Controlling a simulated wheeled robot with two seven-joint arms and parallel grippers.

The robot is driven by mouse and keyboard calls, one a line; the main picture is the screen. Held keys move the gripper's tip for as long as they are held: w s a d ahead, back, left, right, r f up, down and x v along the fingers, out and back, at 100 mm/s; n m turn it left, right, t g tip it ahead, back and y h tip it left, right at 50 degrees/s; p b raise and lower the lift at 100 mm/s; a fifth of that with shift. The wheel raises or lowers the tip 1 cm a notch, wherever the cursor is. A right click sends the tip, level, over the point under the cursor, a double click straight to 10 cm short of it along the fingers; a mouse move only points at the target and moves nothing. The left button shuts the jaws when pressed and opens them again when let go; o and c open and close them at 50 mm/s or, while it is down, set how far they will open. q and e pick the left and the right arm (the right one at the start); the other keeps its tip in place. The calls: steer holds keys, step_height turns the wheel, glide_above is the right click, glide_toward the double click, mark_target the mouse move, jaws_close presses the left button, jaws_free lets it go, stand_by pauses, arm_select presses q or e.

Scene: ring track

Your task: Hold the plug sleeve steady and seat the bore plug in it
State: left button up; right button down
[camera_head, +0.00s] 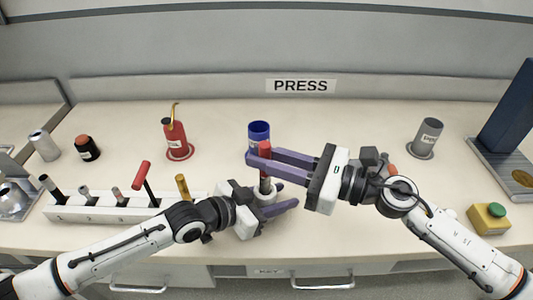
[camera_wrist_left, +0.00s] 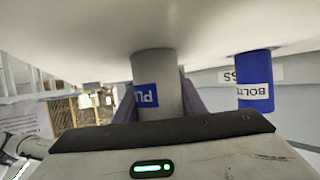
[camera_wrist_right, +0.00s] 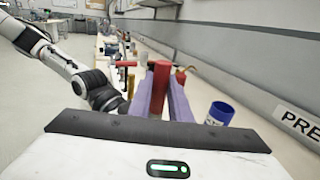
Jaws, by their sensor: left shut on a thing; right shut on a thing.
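The plug sleeve (camera_wrist_left: 170,68), a grey cylinder with a blue label, stands between my left gripper's fingers. In the head view its pale top (camera_head: 265,195) shows partly between the purple fingers. My left gripper (camera_head: 287,195) is shut on it at the bench's middle. My right gripper (camera_head: 262,154) comes from the right and is shut on the bore plug's red handle (camera_head: 265,149). The handle also shows upright in the right wrist view (camera_wrist_right: 161,82). The plug's dark shaft points down over the sleeve's mouth. I cannot tell whether its tip is inside.
A blue bolts cup (camera_head: 259,130) stands just behind the grippers. A rack (camera_head: 95,212) with several handled pins is at left, a red bottle (camera_head: 175,138) behind it. A grey cup (camera_head: 427,138) and a green-button box (camera_head: 490,218) are at right. The back middle-right bench is clear.

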steer(key=c, duration=1.6)
jaws_free()
steer(key=shift+f, duration=0.1)
steer(key=shift+c, duration=0.2)
steer(key=shift+r, duration=0.45)
steer(key=v, duration=1.2)
steer(key=shift+r, duration=0.2)
arm_select(q)
steer(key=o, duration=1.1)
steer(key=shift+o, duration=0.2)
